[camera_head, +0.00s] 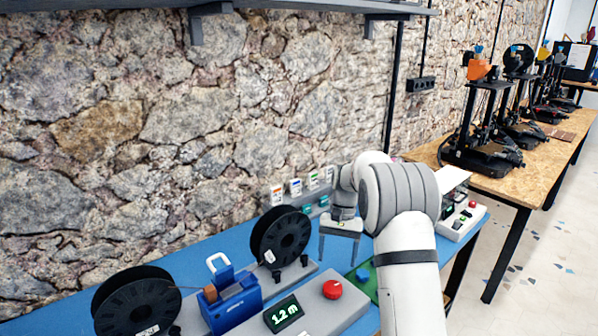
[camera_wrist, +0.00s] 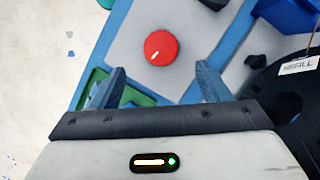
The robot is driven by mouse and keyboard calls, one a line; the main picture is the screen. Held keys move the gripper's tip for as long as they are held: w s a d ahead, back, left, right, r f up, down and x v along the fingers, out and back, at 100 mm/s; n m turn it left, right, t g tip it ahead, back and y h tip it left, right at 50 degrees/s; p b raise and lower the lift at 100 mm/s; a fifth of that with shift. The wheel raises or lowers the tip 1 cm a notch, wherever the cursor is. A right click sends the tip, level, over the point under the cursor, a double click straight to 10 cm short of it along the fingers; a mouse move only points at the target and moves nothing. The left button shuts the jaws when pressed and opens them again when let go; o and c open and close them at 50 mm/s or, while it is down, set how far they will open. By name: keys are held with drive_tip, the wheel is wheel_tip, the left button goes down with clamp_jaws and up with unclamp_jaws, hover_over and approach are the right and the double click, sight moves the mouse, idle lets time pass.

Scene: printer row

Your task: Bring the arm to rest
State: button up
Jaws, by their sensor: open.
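My arm (camera_head: 407,240) reaches over the blue table (camera_head: 190,262) from the right of the head view. My gripper (camera_head: 338,256) points down above the table, with its two fingers apart and nothing between them. In the wrist view the fingers of my gripper (camera_wrist: 161,78) stand apart, with a red knob (camera_wrist: 160,47) on a grey panel seen beyond the gap. In the head view the red knob (camera_head: 332,289) sits in front of the gripper, beside a display reading 1.2 m (camera_head: 283,314). The gripper appears clear of the panel.
Black spools (camera_head: 280,238) and a blue device (camera_head: 232,301) stand left of the gripper. A green tray (camera_head: 362,280) lies beside the arm. A white control box (camera_head: 460,217) is at the table's right end. Printers (camera_head: 484,130) stand on a wooden table behind. A shelf (camera_head: 300,5) hangs above.

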drive_tip(key=s+r+n+t, duration=0.15)
drive_tip(key=s+r, duration=0.25)
drive_tip(key=s, duration=0.4)
drive_tip(key=s+r+t+h, duration=0.1)
drive_tip(key=s+r+t, duration=0.1)
drive_tip(key=s+r, duration=0.4)
drive_tip(key=s+r+n+t, duration=0.1)
drive_tip(key=s+r, duration=0.2)
drive_tip(key=s, duration=0.6)
drive_tip(key=s+f+n+t, duration=0.1)
drive_tip(key=s+f+t, duration=0.1)
drive_tip(key=s, duration=0.6)
drive_tip(key=shift+s+d, duration=0.25)
drive_tip(key=shift+s, duration=0.05)
